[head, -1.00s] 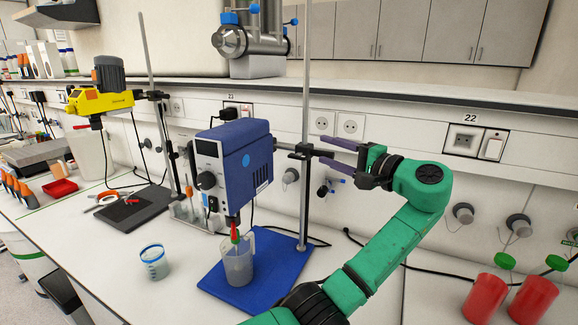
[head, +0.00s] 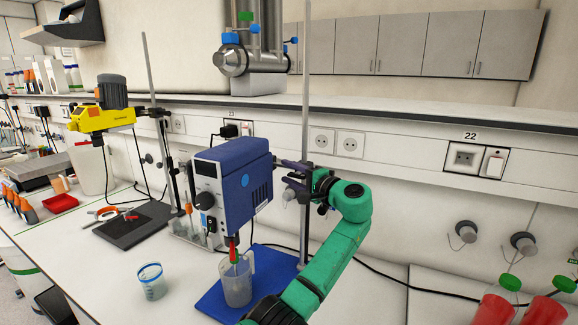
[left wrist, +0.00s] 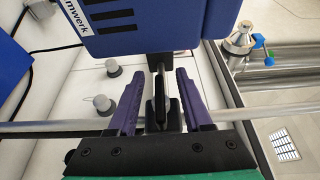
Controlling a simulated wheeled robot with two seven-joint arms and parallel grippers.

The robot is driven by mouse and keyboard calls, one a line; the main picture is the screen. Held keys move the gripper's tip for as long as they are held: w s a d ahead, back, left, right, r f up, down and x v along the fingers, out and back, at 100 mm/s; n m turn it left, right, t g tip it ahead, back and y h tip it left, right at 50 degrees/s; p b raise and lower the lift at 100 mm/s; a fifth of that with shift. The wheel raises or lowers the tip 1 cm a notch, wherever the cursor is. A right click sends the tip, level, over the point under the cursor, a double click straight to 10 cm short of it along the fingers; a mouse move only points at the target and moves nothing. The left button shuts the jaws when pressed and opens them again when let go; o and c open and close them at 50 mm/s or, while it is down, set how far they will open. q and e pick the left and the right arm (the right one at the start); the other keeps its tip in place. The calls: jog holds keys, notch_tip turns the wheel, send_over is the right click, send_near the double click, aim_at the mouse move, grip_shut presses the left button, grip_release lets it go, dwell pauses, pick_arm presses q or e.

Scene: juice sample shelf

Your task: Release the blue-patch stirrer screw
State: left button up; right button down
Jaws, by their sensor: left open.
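The blue stirrer (head: 240,180) with a round blue patch (head: 245,180) on its side hangs on the upright rod (head: 305,110) over the blue base plate (head: 217,302). Its lower body also shows in the left wrist view (left wrist: 150,20). My left gripper (head: 287,172) is beside the rod at the stirrer's clamp. In the left wrist view my open purple fingers (left wrist: 158,85) stand on either side of a black clamp screw (left wrist: 160,100), with gaps visible on both sides. The clamp is mostly hidden in the head view. My right gripper is not in view.
A clear jug (head: 237,284) stands under the stirrer, and a small beaker (head: 152,281) to its left. A yellow stirrer (head: 103,117) stands further left. Red containers with green caps (head: 545,310) are at the lower right. The shelf edge (head: 450,115) runs behind.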

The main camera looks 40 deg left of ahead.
pick_arm(q)
jog(key=shift+a, duration=0.15)
grip_shut()
